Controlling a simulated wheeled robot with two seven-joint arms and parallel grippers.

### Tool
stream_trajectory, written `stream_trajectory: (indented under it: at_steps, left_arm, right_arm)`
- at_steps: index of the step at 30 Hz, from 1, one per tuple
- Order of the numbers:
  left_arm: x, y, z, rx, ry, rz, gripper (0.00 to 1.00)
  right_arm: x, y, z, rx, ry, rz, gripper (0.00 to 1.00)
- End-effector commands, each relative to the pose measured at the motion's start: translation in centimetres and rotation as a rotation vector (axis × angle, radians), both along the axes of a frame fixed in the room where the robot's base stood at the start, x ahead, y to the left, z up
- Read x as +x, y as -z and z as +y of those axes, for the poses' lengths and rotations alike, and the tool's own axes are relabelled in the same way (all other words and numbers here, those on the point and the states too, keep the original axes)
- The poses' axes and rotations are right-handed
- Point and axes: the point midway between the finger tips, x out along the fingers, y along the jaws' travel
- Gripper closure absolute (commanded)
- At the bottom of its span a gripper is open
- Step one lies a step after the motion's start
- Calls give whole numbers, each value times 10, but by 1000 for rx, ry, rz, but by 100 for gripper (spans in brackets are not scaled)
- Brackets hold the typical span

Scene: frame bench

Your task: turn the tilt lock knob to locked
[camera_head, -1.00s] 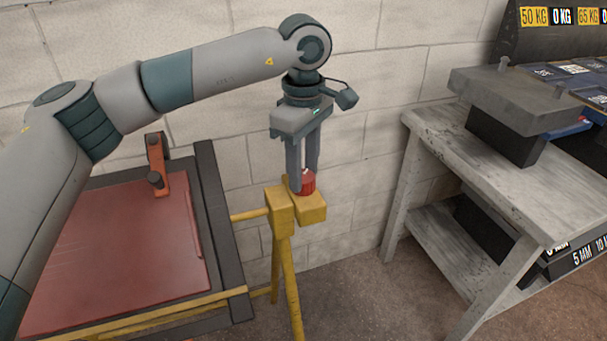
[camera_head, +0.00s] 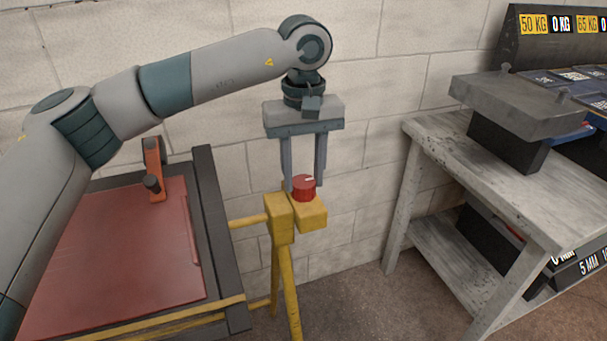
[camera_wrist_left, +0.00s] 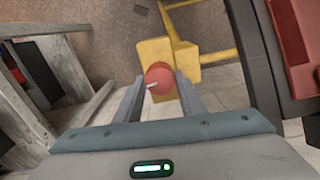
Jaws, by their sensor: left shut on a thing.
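The red tilt lock knob (camera_head: 304,188) sits on top of a yellow block (camera_head: 311,215) at the end of the yellow frame. It carries a pale pointer mark. My left gripper (camera_head: 304,186) points straight down with one finger on each side of the knob, shut on it. In the left wrist view the knob (camera_wrist_left: 159,79) lies between the two fingertips (camera_wrist_left: 158,82), its pale mark toward the lower left. No lettering around the knob is readable. My right gripper is not in view.
A red panel (camera_head: 110,250) in a dark frame with an orange lever (camera_head: 155,168) lies at left. A grey worktable (camera_head: 455,165) with a metal block (camera_head: 515,105) stands at right. A block wall is close behind the knob.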

Motion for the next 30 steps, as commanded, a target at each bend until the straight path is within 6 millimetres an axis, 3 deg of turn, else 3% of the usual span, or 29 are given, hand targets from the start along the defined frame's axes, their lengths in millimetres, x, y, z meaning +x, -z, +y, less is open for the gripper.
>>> stream_trajectory:
  at_steps: [14,15,17,30]
  left_arm:
    - [1,-2,0,-2,21,-5,86]
    - [1,-2,0,-3,21,-5,59]
    - [1,-2,0,-2,21,-5,45]
    - [1,-5,0,-1,20,-2,45]
  right_arm:
    - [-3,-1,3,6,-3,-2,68]
    - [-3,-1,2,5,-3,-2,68]
    - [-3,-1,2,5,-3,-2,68]
    - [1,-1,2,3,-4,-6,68]
